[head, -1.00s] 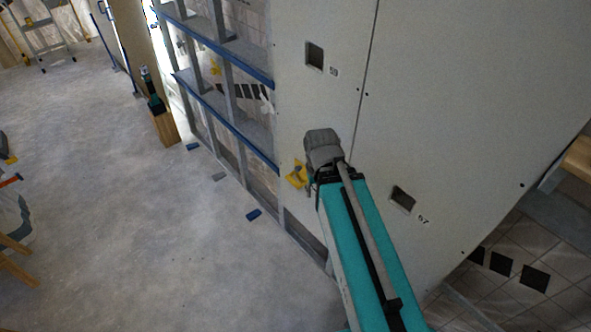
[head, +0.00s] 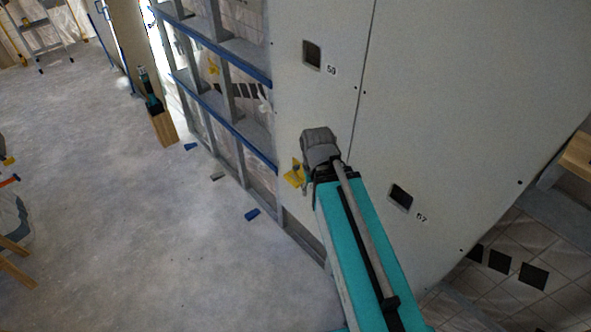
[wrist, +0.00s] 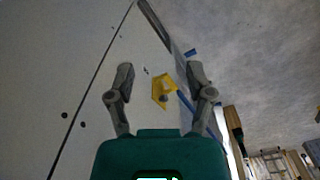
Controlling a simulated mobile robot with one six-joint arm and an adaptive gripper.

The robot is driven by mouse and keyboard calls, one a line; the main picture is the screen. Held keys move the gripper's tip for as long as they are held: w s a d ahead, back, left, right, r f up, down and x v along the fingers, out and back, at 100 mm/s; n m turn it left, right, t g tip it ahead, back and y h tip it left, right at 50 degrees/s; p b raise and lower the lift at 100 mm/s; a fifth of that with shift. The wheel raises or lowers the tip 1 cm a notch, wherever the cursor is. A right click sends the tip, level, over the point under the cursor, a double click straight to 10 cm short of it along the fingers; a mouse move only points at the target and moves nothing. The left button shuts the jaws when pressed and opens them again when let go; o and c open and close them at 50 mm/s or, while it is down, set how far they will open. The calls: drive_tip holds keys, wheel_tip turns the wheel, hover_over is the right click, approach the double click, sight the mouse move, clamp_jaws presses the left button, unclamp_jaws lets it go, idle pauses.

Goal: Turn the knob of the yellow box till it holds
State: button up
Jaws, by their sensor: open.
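The yellow box (head: 294,174) is at the left edge of the pale wall panel, low down, and my arm's end partly covers it in the head view. In the wrist view the yellow box (wrist: 160,91) shows between and beyond my fingers, with a small dark knob-like spot on it. My gripper (wrist: 160,78) is open and empty, its two grey fingers spread on either side of the box and apart from it. In the head view my gripper (head: 318,140) is seen from behind, close to the panel; its fingers are hard to make out.
The pale panel (head: 450,110) has square cut-outs (head: 312,54) and (head: 400,197). Left of it stands an open stud frame with blue rails (head: 225,55). Blue pieces (head: 252,214) lie on the grey floor (head: 110,200), which is largely clear.

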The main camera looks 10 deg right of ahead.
drive_tip(key=w+f+n+h+b, duration=0.4)
drive_tip(key=f+n+b, duration=0.1)
drive_tip(key=f+b, duration=0.35)
drive_tip(key=n+t+h+b, duration=1)
drive_tip(key=n+b, duration=0.9)
drive_tip(key=b, duration=1)
approach(294, 169)
drive_tip(key=s+a+g+h, duration=0.1)
drive_tip(key=a, duration=0.3)
drive_tip(key=shift+s+d+f, duration=0.15)
drive_tip(key=shift+d, duration=0.1)
drive_tip(key=shift+r+x, duration=0.2)
drive_tip(key=shift+x, duration=6.65)
clamp_jaws()
